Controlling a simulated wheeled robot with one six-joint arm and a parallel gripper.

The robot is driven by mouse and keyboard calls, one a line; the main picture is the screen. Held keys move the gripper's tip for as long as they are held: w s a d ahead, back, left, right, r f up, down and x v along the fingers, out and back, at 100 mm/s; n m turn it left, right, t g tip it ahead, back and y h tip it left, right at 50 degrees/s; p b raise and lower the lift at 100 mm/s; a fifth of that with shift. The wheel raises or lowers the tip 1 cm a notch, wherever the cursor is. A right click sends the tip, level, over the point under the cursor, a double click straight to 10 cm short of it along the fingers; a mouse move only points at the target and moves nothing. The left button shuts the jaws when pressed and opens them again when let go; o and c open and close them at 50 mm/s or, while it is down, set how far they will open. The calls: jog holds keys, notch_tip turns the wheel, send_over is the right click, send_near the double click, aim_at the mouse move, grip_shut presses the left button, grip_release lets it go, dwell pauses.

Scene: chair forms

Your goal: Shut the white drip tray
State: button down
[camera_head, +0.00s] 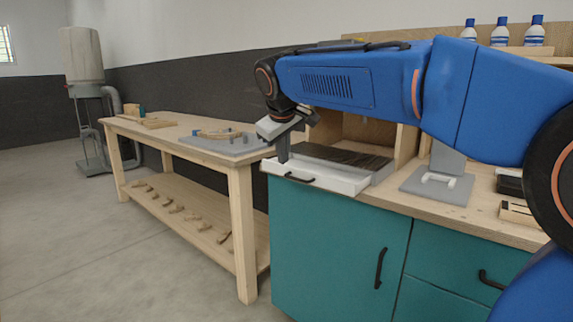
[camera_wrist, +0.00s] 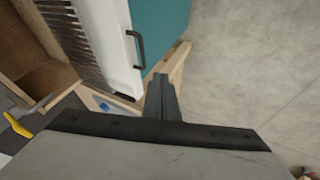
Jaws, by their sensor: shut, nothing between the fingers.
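The white drip tray (camera_head: 335,176) sits on top of the teal cabinet, partly pulled out toward its front edge, with a dark slatted inside. It has a dark bar handle (camera_head: 300,178) on its white front. In the wrist view the tray's white front (camera_wrist: 112,40) and handle (camera_wrist: 136,48) show at upper middle. My gripper (camera_head: 283,158) is shut and empty, pointing down by the left part of the tray's front. In the wrist view its fingertips (camera_wrist: 160,80) are below the handle in the picture. I cannot tell whether the fingers touch the tray.
A teal cabinet (camera_head: 335,245) with dark handles stands under the tray. A wooden workbench (camera_head: 180,128) with a grey board (camera_head: 225,143) is at left. A grey plate (camera_head: 437,187) lies right of the tray. Bottles (camera_head: 500,32) stand on a shelf behind.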

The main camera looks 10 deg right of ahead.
jog(key=w+d+f, duration=0.4)
jog(key=w+f, duration=0.3)
jog(key=f, duration=0.1)
jog(key=shift+w+d+f, duration=0.15)
jog(key=shift+d+f, duration=0.15)
jog(key=w+d, duration=0.2)
jog(key=d, duration=0.1)
jog(key=w+d, duration=0.2)
jog(key=d, duration=0.1)
jog(key=w+d, duration=0.2)
jog(key=d, duration=0.1)
jog(key=shift+w+d, duration=0.15)
jog(key=shift+w, duration=0.2)
